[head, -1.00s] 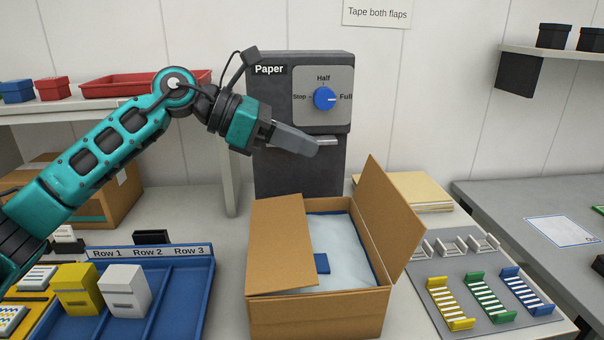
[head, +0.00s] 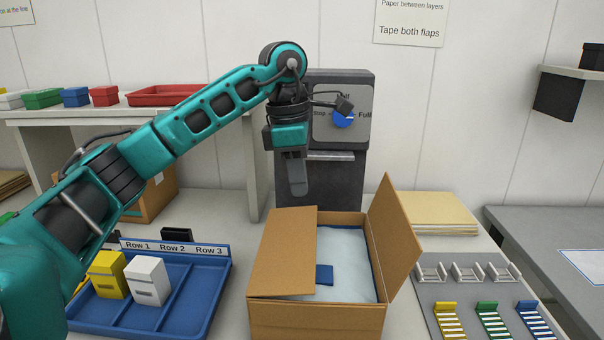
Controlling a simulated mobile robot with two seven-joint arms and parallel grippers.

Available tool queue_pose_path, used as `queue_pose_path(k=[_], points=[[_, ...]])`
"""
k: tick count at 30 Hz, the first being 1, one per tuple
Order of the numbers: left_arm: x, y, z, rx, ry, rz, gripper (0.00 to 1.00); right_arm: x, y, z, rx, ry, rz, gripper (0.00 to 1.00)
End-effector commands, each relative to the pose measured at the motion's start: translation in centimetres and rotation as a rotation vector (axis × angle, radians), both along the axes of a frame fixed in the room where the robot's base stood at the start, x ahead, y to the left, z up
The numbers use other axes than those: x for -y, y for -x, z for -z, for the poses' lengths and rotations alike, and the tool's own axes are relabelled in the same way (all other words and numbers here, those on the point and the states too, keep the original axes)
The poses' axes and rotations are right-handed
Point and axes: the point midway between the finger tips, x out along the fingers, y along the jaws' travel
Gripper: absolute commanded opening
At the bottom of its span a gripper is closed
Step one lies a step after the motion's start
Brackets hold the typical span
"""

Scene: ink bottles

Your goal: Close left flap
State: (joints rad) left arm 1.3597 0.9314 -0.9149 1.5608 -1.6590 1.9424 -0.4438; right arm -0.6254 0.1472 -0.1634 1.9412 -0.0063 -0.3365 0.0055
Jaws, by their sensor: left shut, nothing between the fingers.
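An open cardboard box (head: 316,321) stands on the table in the middle of the head view. Its left flap (head: 283,252) lies folded inward over the left part of the opening, slightly tilted. Its right flap (head: 393,228) stands up and leans outward. White paper (head: 345,255) and a small blue piece (head: 324,275) show inside. My left gripper (head: 299,192) is shut and empty, pointing down above the back of the box, apart from the flaps. My right gripper is not in view.
A dark paper dispenser (head: 337,185) with a blue knob stands behind the box. A blue tray (head: 201,305) with yellow and white ink boxes is at the left. A grey board (head: 440,291) with coloured racks and a stack of tan sheets (head: 433,213) are at the right.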

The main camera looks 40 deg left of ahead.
Motion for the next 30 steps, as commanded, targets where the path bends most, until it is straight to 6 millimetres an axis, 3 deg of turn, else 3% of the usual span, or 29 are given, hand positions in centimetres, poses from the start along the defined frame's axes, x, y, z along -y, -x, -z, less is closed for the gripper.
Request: queue_pose_path(k=[6, 12, 18, 30], points=[[0.5, -0.2, 4.9, -0.004, 0.0, 0.0, 0.0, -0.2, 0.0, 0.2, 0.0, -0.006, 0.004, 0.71], [0.8, -0.4, 8.0, -0.002, 0.0, 0.001, 0.0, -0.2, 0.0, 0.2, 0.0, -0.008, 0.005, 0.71], [1.0, -0.6, 9.4, 0.0, 0.002, 0.001, 0.0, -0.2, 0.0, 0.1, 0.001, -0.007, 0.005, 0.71], [1.1, -0.6, 9.8, 0.0, 0.002, 0.002, 0.0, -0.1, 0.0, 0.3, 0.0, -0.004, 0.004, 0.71]])
